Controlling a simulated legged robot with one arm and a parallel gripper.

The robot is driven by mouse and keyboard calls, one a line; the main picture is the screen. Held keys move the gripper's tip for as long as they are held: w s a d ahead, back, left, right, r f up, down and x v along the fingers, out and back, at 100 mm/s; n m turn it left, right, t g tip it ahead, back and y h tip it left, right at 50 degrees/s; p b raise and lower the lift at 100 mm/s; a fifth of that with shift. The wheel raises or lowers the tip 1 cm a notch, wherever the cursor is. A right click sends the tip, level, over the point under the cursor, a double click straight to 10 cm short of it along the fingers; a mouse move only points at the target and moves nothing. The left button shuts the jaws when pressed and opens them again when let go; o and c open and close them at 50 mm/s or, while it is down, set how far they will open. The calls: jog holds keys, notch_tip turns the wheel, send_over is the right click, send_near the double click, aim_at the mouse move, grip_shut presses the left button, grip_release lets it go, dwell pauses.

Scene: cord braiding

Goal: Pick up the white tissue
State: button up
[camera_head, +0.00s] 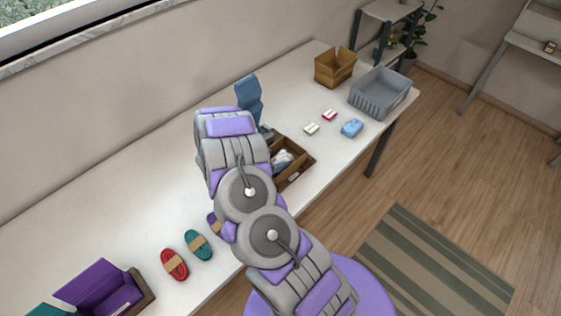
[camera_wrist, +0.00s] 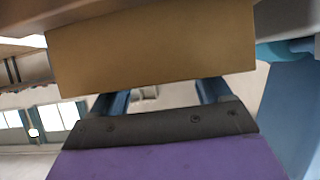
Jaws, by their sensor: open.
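A small crumpled white piece (camera_head: 283,160), possibly the tissue, lies in the open brown wooden tray (camera_head: 296,173) on the table, just right of my arm. My arm partly covers the tray in the head view. My gripper is mostly hidden behind the arm there. In the wrist view, the two blue fingers of my gripper (camera_wrist: 162,92) stand apart with a gap between them. A plain tan surface (camera_wrist: 150,50) fills the upper middle of that view close to the camera; I cannot tell what it is. No tissue can be made out in the wrist view.
A blue upright object (camera_head: 248,97) stands behind my arm. A cardboard box (camera_head: 335,67), grey crate (camera_head: 379,94), blue packet (camera_head: 352,128) and small white and red items lie at the far right.

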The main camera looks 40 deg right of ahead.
aim_at(279, 158)
jog(key=shift+b+x, duration=0.35)
jog(key=shift+x, duration=1.8)
jog(key=shift+a+f, duration=0.1)
jog(key=c, duration=0.8)
jog(key=shift+o, duration=0.2)
